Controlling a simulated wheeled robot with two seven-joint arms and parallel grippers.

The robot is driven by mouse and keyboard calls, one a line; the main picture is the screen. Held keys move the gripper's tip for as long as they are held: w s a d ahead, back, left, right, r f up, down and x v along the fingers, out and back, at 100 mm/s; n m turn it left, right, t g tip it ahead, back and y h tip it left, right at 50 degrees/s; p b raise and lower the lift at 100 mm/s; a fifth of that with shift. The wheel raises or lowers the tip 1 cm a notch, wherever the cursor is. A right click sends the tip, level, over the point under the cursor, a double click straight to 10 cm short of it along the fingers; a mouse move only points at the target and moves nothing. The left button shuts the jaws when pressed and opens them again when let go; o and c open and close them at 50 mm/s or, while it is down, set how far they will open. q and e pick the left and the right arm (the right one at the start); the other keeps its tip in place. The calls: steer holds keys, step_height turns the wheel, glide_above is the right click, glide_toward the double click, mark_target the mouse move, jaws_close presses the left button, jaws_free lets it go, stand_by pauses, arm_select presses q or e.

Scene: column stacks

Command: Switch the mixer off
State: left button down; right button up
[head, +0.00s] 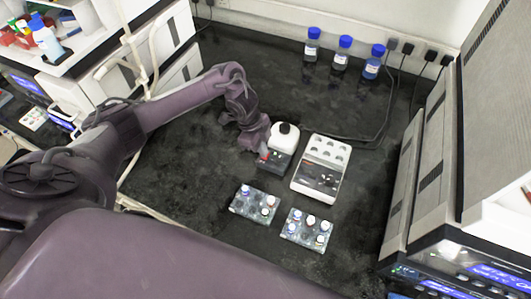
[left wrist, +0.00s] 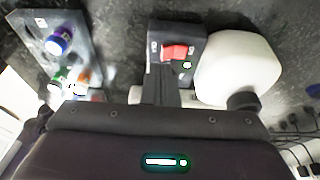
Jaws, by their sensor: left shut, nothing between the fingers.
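The mixer (head: 281,158) stands mid-bench in the head view, a dark base with a white part and a black cap on top. My left gripper (head: 263,154) is shut and empty at the mixer's switch side. Its fingertips (left wrist: 168,80) are close to the switch; I cannot tell whether they touch. My right gripper is out of view.
A white block unit (head: 329,150) stands right of the mixer. Two vial racks (head: 240,207) (head: 291,236) sit in front. Several blue-capped bottles (head: 341,56) stand at the back. Cabinets flank the dark bench (head: 225,60); a cable runs behind the units.

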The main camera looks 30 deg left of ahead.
arm_select(q)
steer(key=shift+f, duration=0.2)
stand_by(0.5)
steer(key=shift+f+b, duration=0.75)
steer(key=shift+r, duration=0.15)
step_height(320, 180, up, 5)
steer(key=p, duration=0.5)
stand_by(0.3)
stand_by(0.4)
